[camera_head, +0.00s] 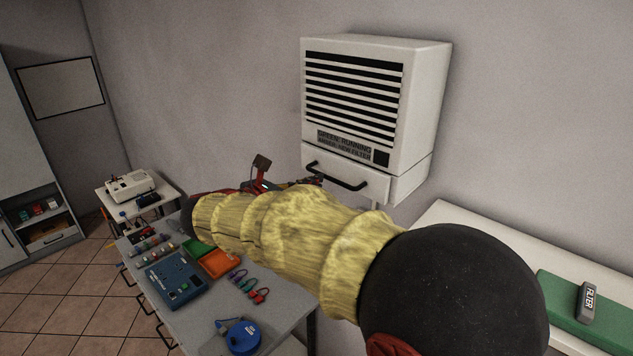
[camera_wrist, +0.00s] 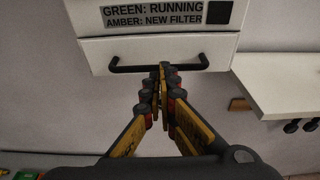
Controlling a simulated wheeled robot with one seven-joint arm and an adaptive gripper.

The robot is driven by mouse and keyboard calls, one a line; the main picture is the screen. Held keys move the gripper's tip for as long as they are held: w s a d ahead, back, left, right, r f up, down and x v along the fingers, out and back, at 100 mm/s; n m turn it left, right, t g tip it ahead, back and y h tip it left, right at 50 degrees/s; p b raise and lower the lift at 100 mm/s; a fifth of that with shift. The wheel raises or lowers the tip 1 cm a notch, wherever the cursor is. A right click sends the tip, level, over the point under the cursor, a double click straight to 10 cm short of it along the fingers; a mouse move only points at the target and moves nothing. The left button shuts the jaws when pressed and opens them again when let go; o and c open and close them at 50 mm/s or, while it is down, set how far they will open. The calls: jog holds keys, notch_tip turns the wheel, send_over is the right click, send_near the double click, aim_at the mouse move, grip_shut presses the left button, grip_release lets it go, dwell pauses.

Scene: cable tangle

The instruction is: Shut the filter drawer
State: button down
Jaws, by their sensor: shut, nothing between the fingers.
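The filter drawer (camera_head: 376,187) is the white box front at the bottom of the white wall unit (camera_head: 425,100), with a black bar handle (camera_head: 338,175). In the wrist view the drawer (camera_wrist: 205,47) fills the upper part, with its handle (camera_wrist: 135,66) across its lower front. The head view does not clearly show how far the drawer stands out. My gripper (camera_wrist: 163,70) is shut and empty, its fingertips together at the middle of the handle; whether they touch it, I cannot tell. In the head view my arm hides most of the gripper.
A small dark square (camera_head: 381,157) sits beside the unit's label. A grey piece marked FILTER (camera_head: 588,302) lies on a green mat (camera_head: 560,301) on the white shelf at right. A workbench (camera_head: 200,318) with a blue box, cables and a blue reel stands below left.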

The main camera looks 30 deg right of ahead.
jog(key=b+v, duration=0.3)
jog(key=v, duration=0.7)
jog(key=shift+a, duration=0.15)
